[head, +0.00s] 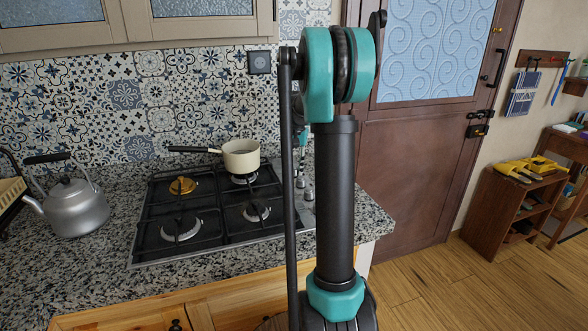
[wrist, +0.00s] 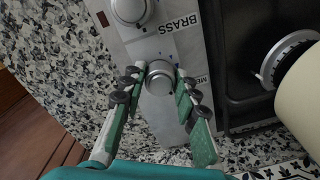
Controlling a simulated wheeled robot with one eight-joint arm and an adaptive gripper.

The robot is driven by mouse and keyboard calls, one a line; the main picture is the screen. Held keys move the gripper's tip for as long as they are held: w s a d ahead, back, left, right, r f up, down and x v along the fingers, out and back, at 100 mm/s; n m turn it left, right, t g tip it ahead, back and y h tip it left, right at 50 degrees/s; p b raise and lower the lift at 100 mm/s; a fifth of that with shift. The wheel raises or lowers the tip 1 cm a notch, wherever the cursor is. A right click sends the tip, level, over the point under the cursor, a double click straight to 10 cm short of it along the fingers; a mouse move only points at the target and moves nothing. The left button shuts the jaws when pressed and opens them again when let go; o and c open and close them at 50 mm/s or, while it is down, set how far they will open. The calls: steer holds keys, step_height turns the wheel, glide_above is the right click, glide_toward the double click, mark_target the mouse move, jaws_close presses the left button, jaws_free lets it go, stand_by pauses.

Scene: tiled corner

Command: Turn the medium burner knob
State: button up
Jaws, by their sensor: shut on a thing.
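In the wrist view a round silver knob (wrist: 160,81) sits on the steel control strip, beside a label that starts with "ME" and is partly covered by a finger. My gripper (wrist: 159,75) has one finger on each side of this knob and is shut on it. Another silver knob (wrist: 129,9) is near the top edge, with a label reading "BRASS" between the two. In the head view the stove (head: 215,226) has a few knobs (head: 308,195) at its right edge, partly behind my arm. My fingers are hidden there.
A cream saucepan (head: 241,157) stands on the back right burner, its handle pointing left; its side also shows in the wrist view (wrist: 303,105). A kettle (head: 76,207) stands left of the stove. The granite counter (head: 367,220) is clear at the right.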

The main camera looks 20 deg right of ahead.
mark_target(296, 167)
steer(key=n, duration=0.5)
steer(key=shift+n, duration=0.3)
steer(key=shift+d, duration=0.1)
stand_by(0.3)
steer(key=o, duration=1.2)
steer(key=shift+c, duration=0.2)
steer(key=shift+r, duration=0.15)
step_height(296, 167, up, 12)
steer(key=shift+d, duration=0.2)
